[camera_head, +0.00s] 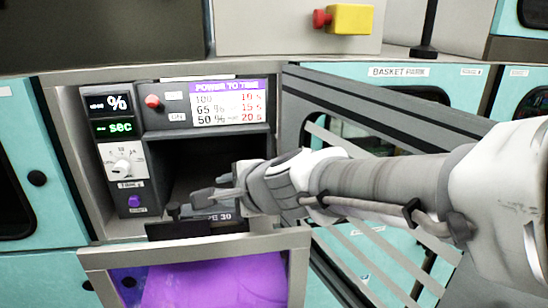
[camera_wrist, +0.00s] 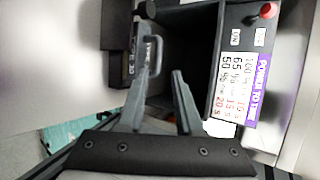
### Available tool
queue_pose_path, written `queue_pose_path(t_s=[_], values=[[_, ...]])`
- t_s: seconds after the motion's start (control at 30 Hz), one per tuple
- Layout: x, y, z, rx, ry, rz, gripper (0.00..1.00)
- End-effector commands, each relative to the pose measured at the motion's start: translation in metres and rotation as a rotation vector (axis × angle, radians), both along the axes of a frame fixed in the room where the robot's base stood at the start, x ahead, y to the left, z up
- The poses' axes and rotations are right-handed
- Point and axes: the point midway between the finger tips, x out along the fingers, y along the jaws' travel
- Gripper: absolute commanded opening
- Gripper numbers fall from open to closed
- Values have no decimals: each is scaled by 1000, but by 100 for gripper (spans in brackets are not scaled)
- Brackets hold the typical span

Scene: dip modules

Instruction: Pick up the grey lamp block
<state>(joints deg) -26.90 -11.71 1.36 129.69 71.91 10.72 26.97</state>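My gripper (camera_head: 216,188) is in front of the dark recess under the power-to-time chart. In the wrist view its two fingers (camera_wrist: 160,76) stand apart, with nothing seen held between them. A dark block (camera_head: 226,216) with partly hidden lettering ending in "30" lies low at the recess mouth, just below the fingers. In the wrist view a grey loop handle (camera_wrist: 155,56) shows beyond the fingertips, beside a dark block-like part (camera_wrist: 127,70). I cannot tell for certain which part is the grey lamp block. My gripper hides some of the recess.
A control panel (camera_head: 121,160) with displays and a dial stands left of the recess. A grey-framed purple drawer or tray (camera_head: 195,248) juts out below. Grey slanted bars (camera_head: 400,110) lie to the right, behind my arm. A red knob (camera_head: 152,101) sits above the recess.

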Motion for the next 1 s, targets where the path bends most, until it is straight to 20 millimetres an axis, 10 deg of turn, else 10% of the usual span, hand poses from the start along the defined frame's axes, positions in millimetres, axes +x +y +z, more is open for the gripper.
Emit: queue_pose_path(t_s=[1.0], values=[[96, 71, -79, -2, 1, 1, 34]])
